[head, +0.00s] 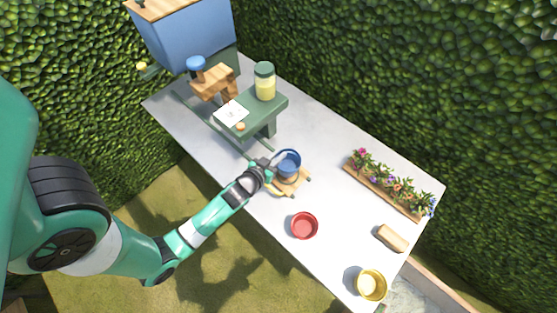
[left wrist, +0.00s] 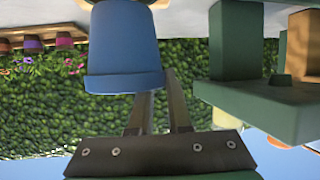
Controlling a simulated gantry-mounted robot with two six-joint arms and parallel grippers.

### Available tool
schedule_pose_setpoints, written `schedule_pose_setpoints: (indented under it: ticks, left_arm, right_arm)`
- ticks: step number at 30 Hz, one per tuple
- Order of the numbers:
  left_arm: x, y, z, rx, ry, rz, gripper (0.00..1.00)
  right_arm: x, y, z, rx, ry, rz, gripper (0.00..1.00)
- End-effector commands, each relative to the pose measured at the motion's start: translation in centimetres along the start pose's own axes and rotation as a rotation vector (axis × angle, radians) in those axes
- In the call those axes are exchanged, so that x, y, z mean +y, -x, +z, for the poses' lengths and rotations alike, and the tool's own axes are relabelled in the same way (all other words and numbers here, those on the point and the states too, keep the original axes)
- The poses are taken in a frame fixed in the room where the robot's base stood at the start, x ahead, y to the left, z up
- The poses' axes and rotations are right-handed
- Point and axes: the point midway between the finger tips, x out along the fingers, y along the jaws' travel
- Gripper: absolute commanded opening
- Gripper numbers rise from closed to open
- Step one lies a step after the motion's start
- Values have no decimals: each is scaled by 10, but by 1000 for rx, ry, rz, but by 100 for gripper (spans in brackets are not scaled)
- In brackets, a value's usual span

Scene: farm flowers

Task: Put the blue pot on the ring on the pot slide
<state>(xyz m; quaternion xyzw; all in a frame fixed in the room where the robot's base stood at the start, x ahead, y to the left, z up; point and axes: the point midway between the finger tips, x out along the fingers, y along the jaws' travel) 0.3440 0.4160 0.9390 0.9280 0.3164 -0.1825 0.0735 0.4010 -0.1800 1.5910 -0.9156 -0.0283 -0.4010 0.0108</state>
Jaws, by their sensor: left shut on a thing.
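The blue pot (head: 289,163) is upright at the wooden board of the pot slide (head: 292,186), near the middle of the table. I cannot tell whether it rests on the board or is just above it; the ring is not clearly visible, probably hidden by the pot. My left gripper (head: 274,163) is shut on the pot's rim from the left. In the left wrist view, which is upside down, the blue pot (left wrist: 124,45) fills the top middle, with the gripper fingers (left wrist: 162,90) against its rim. My right gripper is not in view.
A green bench (head: 262,112) with a jar (head: 265,82) stands behind the pot. A red pot (head: 304,226) and a yellow pot (head: 371,285) stand toward the front right. A flower planter (head: 385,190) and a tan block (head: 392,238) lie at right. Grey table between is clear.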

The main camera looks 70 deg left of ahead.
Motion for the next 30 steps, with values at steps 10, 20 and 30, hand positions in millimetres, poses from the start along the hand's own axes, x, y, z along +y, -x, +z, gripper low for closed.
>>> schedule_pose_setpoints:
  ticks: [10, 20, 30]
  left_arm:
    - [-1, -14, 29, 0, -1, 0, 0]
    - [-1, -14, 29, -1, 0, 0, 48]
    - [0, -4, 30, -2, 0, 0, 48]
  right_arm:
    - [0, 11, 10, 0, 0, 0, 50]
    - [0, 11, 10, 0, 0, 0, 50]
    - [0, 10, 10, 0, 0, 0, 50]
